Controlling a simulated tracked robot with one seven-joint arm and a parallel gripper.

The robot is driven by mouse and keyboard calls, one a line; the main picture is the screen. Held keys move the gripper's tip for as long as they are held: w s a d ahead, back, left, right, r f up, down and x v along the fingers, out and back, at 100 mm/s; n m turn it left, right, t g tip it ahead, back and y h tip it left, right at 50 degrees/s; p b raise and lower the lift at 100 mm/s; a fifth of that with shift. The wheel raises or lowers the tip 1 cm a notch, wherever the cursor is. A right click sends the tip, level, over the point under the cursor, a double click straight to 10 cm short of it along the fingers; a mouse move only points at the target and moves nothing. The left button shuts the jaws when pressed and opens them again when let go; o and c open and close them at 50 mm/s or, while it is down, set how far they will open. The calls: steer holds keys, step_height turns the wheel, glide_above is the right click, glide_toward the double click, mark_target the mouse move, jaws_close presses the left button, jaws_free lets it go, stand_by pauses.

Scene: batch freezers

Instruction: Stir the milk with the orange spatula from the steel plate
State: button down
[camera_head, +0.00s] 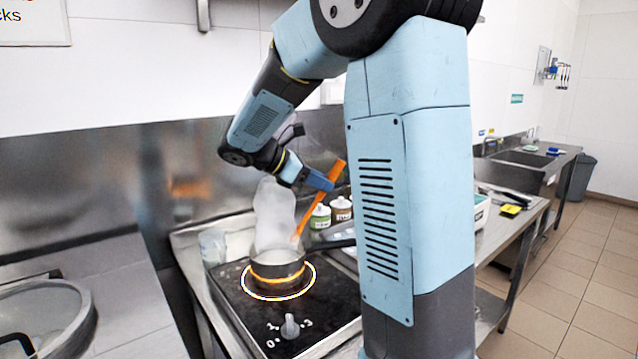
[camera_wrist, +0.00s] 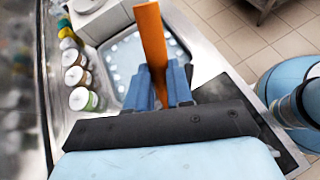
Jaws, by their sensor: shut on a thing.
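My gripper (camera_head: 318,180) is shut on the orange spatula (camera_head: 306,217), which slants down and left in the head view. Its lower end is over the pot (camera_head: 277,272), near the right side of the rim. I cannot tell whether the tip touches the milk, whose surface is not clear through the pale steam (camera_head: 272,212). The pot stands on a black hob (camera_head: 248,305) inside a glowing ring. In the wrist view the spatula (camera_wrist: 151,38) rises between the blue fingers (camera_wrist: 166,88). I cannot make out the steel plate for certain.
Two lidded jars (camera_head: 331,214) stand behind the hob; several jars (camera_wrist: 80,78) line the left in the wrist view. A clear container (camera_head: 212,246) is left of the pot. A knob (camera_head: 290,327) is at the hob's front. A pale spotted tray (camera_wrist: 124,62) lies beyond the fingers.

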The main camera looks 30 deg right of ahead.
steer(key=shift+r, duration=2.5)
steer(key=shift+a+f, duration=0.1)
